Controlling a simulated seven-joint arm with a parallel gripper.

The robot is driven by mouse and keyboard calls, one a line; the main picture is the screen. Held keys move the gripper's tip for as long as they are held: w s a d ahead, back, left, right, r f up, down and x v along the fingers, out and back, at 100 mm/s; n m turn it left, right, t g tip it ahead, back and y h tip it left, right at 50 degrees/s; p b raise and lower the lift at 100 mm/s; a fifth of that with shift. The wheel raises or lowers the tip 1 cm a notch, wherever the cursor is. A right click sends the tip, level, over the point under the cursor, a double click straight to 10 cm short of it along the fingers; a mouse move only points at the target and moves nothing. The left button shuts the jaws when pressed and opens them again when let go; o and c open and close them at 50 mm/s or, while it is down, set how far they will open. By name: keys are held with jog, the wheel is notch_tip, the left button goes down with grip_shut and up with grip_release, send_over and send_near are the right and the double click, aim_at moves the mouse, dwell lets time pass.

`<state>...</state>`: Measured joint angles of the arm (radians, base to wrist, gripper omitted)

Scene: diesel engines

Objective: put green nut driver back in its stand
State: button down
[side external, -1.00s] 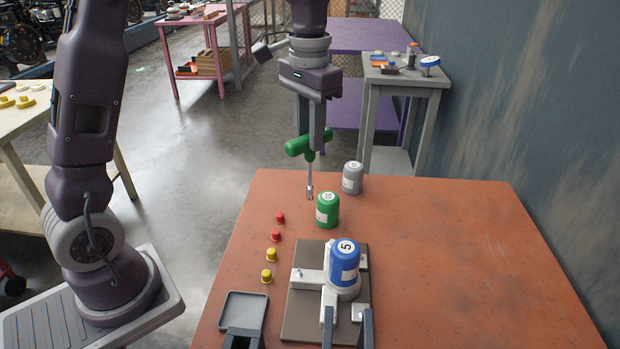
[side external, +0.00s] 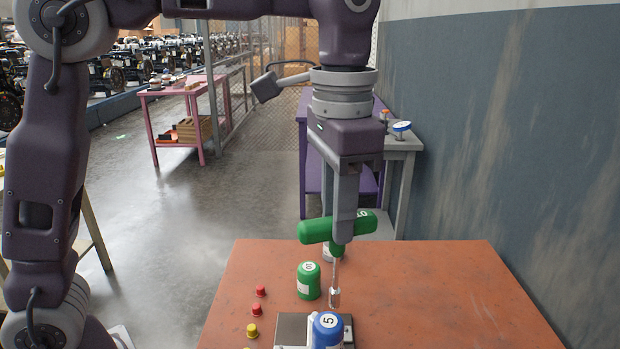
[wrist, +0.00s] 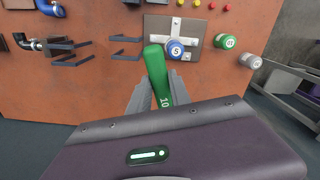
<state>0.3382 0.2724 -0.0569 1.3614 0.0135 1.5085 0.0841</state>
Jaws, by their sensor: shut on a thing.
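The green nut driver has a T-shaped green handle (side external: 320,231) and a metal shaft with a socket end (side external: 334,290). My gripper (side external: 343,212) is shut on the handle and holds the driver with its shaft pointing down. In the wrist view, the handle (wrist: 155,70) shows the number 10 between my gripper's fingers (wrist: 160,92); the shaft is hidden there. A green canister (side external: 308,281) marked 10 stands on the orange table, left of the shaft in the side view. I cannot tell for sure which item is the driver's stand.
A blue canister (side external: 327,329) marked 5 stands on a plate (wrist: 204,31) with a grey cross. A grey canister (wrist: 250,61) stands near the green one. Red and yellow caps (side external: 261,291) line the left of the orange table (side external: 430,290). Its right side is clear.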

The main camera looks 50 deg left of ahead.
jog(key=s+d+m, duration=0.4)
jog(key=s+d, duration=0.4)
notch_tip(320, 180, down, 20)
jog(key=shift+d+f, duration=0.15)
jog(key=shift+d, duration=0.05)
dwell(0.6)
jog(key=shift+s+f, duration=0.1)
jog(key=shift+f, duration=0.55)
dwell(0.3)
jog(key=c, duration=0.8)
grip_release()
jog(key=shift+o, duration=0.2)
